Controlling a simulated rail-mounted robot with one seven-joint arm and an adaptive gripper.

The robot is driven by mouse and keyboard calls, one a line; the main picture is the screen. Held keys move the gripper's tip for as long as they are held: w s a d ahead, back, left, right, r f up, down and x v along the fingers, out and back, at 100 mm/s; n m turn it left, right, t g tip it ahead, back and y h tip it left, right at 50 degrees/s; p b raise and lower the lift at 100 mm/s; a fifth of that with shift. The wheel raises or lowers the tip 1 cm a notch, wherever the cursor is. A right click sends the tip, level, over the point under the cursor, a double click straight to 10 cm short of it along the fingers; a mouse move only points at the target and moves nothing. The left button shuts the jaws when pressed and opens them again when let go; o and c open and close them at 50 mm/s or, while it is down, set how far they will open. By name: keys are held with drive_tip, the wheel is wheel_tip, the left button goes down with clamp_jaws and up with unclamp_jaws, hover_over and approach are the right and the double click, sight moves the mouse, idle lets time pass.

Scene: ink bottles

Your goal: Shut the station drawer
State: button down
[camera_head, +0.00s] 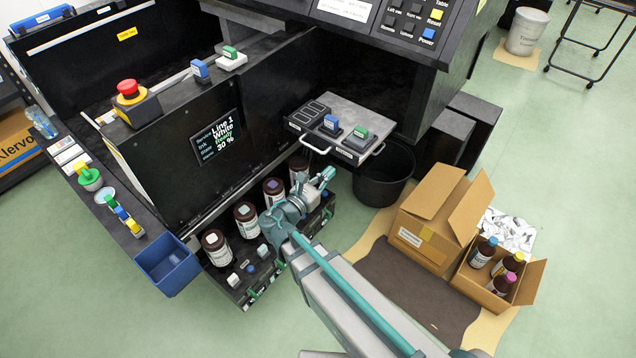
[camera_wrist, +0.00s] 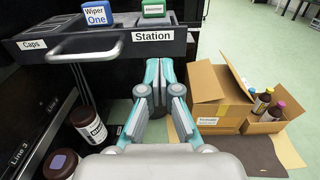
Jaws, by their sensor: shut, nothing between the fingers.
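The station drawer (camera_head: 376,112) is a dark tray with a grey bar handle, and it sticks out from the front of the black machine. In the wrist view its front (camera_wrist: 190,42) carries the labels "Caps" and "Station", with the handle (camera_wrist: 84,56) at the left. A blue-topped wiper block (camera_head: 331,122) and a green-topped block (camera_head: 360,132) stand in it. My gripper (camera_head: 324,178) is in front of and below the drawer, apart from the handle. In the wrist view my gripper's fingers (camera_wrist: 159,66) are shut and empty, just below the drawer front.
Several brown ink bottles (camera_head: 246,220) stand in a low black rack under the machine. A black bin (camera_head: 383,184) stands below and right of the drawer. Cardboard boxes (camera_head: 430,218), one holding bottles, stand at the right on a mat. A blue bin (camera_head: 167,266) hangs at the left.

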sight(346, 156)
drive_tip(key=x, duration=0.7)
idle(0.3)
